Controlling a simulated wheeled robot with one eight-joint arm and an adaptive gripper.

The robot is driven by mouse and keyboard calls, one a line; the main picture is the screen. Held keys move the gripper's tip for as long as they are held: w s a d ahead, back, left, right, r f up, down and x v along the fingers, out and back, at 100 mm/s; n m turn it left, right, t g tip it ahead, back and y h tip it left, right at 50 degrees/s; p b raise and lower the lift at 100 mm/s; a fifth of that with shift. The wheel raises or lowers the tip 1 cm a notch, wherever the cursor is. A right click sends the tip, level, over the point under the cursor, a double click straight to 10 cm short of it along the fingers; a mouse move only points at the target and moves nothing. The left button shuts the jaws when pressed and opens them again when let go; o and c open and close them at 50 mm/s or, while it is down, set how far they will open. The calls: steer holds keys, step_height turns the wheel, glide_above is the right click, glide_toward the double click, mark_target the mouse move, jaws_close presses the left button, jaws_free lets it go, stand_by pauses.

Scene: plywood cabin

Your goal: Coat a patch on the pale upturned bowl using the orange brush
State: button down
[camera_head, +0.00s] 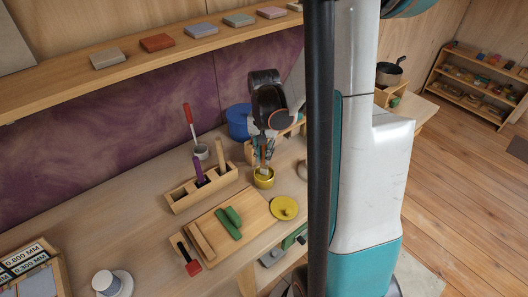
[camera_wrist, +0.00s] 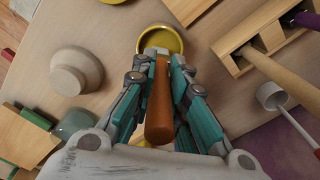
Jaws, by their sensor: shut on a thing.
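My gripper (camera_wrist: 160,75) is shut on the orange brush (camera_wrist: 159,115), held by its handle between the fingers. In the wrist view the brush's far end points at a yellow pot (camera_wrist: 172,36); the bristles are hidden, so I cannot tell whether they are inside it. In the head view my gripper (camera_head: 263,148) is just above the yellow pot (camera_head: 264,181). The pale upturned bowl (camera_wrist: 75,72) stands on the table to the left of my gripper in the wrist view, apart from it. In the head view the bowl (camera_head: 302,169) is partly hidden by a dark post.
A wooden holder (camera_head: 187,199) with upright handles stands beside the pot. A board (camera_head: 258,210) with green pieces, a yellow disc (camera_head: 284,207) and a blue pot (camera_head: 238,122) are near. A shelf (camera_head: 60,85) runs above the back.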

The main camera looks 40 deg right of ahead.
steer(key=shift+f+b, duration=0.6)
stand_by(2.1)
steer(key=shift+r, duration=0.1)
steer(key=shift+r+p, duration=2.45)
steer(key=shift+r, duration=1.05)
steer(key=shift+s+f, duration=0.1)
